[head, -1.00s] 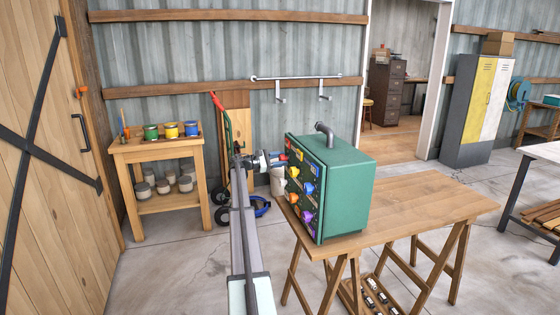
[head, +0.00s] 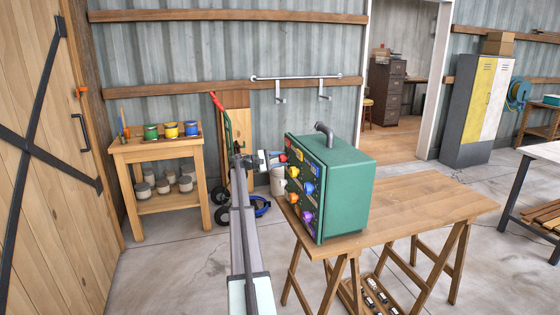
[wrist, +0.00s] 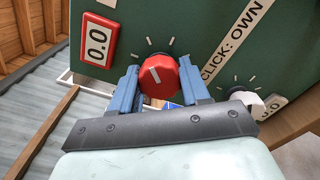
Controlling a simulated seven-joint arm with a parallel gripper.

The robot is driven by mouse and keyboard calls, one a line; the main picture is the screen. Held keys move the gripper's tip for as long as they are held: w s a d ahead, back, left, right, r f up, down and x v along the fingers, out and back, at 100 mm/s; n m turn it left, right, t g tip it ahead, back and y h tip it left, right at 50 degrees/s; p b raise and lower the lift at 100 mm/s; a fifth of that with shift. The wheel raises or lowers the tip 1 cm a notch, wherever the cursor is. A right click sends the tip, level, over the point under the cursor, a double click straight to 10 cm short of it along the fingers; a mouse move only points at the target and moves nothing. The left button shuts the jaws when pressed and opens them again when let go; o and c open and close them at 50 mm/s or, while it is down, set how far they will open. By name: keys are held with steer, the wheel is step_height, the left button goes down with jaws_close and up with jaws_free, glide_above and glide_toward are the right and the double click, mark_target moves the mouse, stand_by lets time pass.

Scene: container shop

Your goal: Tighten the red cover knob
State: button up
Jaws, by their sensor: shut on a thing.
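The red cover knob (wrist: 158,80) is on the front panel of the green box (head: 345,190). In the wrist view its white line tilts up and slightly left among white tick marks. My gripper (wrist: 160,78) is shut on the red knob, one blue finger on each side. A red-framed display (wrist: 97,40) reading 0.0 is left of the knob in the wrist view.
A pipe (head: 324,130) rises from the box top. A bench with paint pots (head: 158,150) stands left.

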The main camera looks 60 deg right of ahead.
steer(key=o, duration=1)
steer(key=shift+o, duration=0.2)
steer(key=v, duration=1.4)
steer(key=shift+d+r+m, duration=0.1)
steer(key=shift+m, duration=0.2)
